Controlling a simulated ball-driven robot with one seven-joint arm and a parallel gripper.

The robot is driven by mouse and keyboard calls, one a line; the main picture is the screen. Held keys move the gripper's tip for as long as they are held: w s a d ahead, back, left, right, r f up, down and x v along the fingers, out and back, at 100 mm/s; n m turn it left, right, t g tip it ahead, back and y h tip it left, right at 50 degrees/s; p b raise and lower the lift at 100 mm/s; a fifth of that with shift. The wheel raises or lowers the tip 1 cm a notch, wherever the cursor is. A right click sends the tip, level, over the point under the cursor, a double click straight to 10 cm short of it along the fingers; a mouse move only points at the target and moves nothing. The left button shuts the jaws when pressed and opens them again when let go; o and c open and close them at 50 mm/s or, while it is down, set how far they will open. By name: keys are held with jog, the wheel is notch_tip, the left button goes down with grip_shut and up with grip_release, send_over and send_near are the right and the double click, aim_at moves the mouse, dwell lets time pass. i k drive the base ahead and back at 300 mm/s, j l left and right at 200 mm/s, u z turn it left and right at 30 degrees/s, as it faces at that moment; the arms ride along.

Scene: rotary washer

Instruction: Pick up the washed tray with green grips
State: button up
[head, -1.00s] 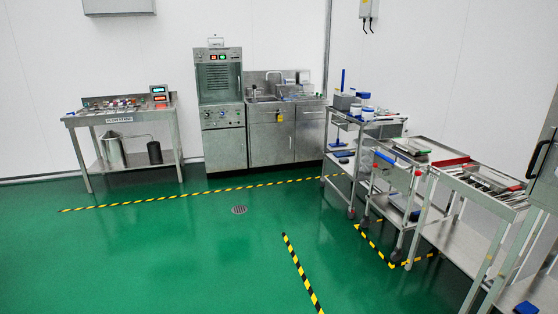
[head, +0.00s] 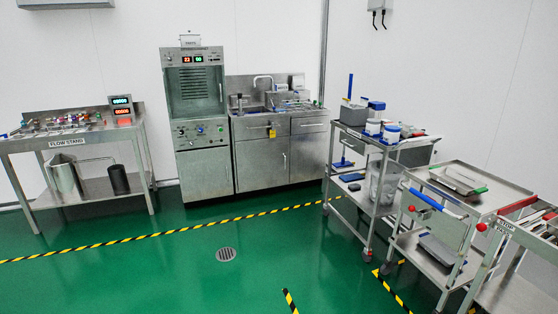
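A shallow metal tray (head: 459,180) lies on the top of a steel cart (head: 500,187) at the right. My gripper is not in view.
The cart has a blue handle (head: 438,200). A steel table with a red-edged tray (head: 515,205) adjoins it at the right. A trolley (head: 375,140) with tubs stands left of it. The washer cabinet (head: 199,110) is by the back wall. The green floor (head: 200,285) ahead is clear.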

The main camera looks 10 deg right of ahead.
aim_at(463, 184)
jog(key=i+z, duration=0.1)
jog(key=i, duration=0.45)
jog(key=i+j+z, duration=0.1)
jog(key=i, duration=0.4)
jog(key=i+j+z, duration=0.1)
jog(key=i, duration=0.45)
